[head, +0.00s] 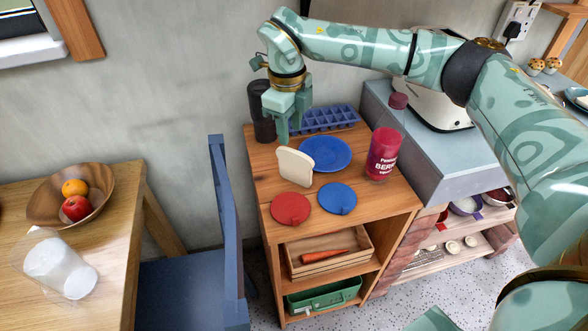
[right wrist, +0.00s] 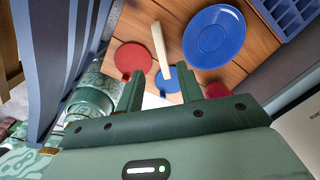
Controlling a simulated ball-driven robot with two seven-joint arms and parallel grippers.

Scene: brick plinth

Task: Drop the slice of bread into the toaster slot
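The slice of bread (head: 295,167) stands upright on the wooden cabinet top, in front of the blue plate. In the right wrist view the bread (right wrist: 161,50) shows nearly edge-on, beyond and between my fingertips. My right gripper (head: 290,136) points down just above and behind the bread. Its two fingers are apart with nothing between them, as the right wrist view (right wrist: 160,90) shows. The white toaster (head: 440,114) stands on the grey counter at the right, partly hidden behind my right arm. Its slot cannot be made out. My left gripper is not in view.
Around the bread are a blue plate (head: 326,153), red disc (head: 291,208), blue disc (head: 338,198) and berry bottle (head: 383,153). A blue ice tray (head: 330,119) and dark canister (head: 262,112) stand behind. A blue chair (head: 228,220) is at the left.

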